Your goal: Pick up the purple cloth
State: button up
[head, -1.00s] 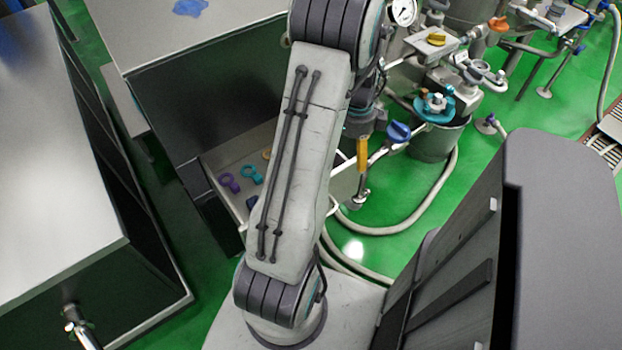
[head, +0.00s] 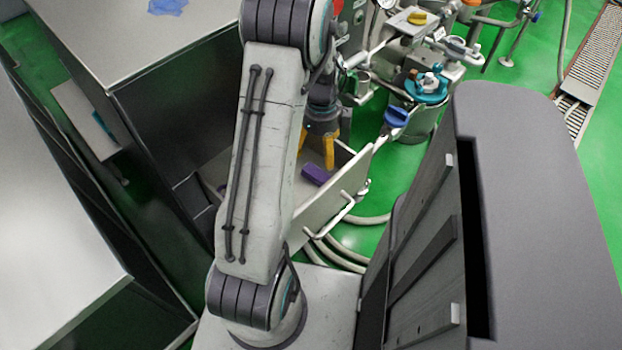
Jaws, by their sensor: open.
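A purple folded piece, which looks like the purple cloth (head: 317,175), lies in the right part of an open drawer (head: 330,206) in the head view. My gripper (head: 315,150) points down over the drawer, with its yellow fingers apart and nothing seen between them. It appears just above and behind the purple cloth. I cannot tell the exact height gap. My arm hides the middle of the drawer and whatever lies there.
A dark-sided cabinet with a grey top carries a blue cloth (head: 167,7). The drawer's handle (head: 335,218) sticks out at the front. Piping and a teal-topped vessel (head: 428,87) stand to the right. Another grey-topped unit (head: 50,220) is at the left.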

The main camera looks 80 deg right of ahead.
notch_tip(320, 180, down, 2)
jog(key=b, duration=0.6)
send_over(317, 176)
jog(key=f, duration=0.4)
jog(key=shift+w+d+f, duration=0.1)
jog(key=shift+w+f, duration=0.1)
jog(key=shift+f, duration=0.05)
jog(key=shift+s+f+b, duration=0.2)
jog(key=shift+f+b, duration=0.7)
jog(key=shift+f, duration=2.8)
jog(key=c, duration=1.2)
